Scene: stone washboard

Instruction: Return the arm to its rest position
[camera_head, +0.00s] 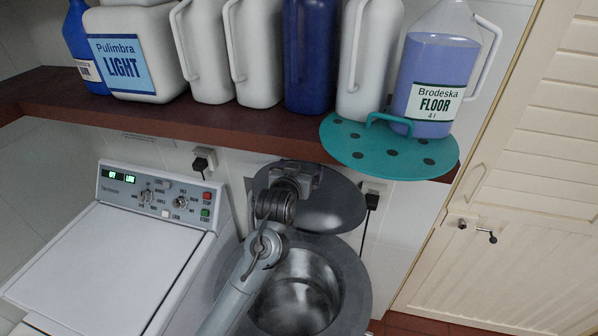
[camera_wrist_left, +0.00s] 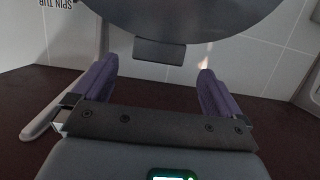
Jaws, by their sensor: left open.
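My left arm comes up from the bottom of the head view, across the front of a grey round tub (camera_head: 350,285). My left gripper (camera_head: 298,172) is beside the tub's raised dark round lid (camera_head: 335,208) and partly overlaps it in the picture. In the left wrist view, the two purple fingers of my left gripper (camera_wrist_left: 157,70) are spread apart with nothing held between them. The lid (camera_wrist_left: 185,14) fills the top of that view, with a dark tab (camera_wrist_left: 160,51) beyond the fingertips. Whether a finger touches the lid is unclear. My right gripper is not in view.
A reddish-brown shelf (camera_head: 240,118) with several bottles overhangs the tub. A teal spotted disc (camera_head: 385,160) with a handle sticks out over its edge. A white washing machine (camera_head: 110,265) stands left; a cream louvred door (camera_head: 500,235) stands right.

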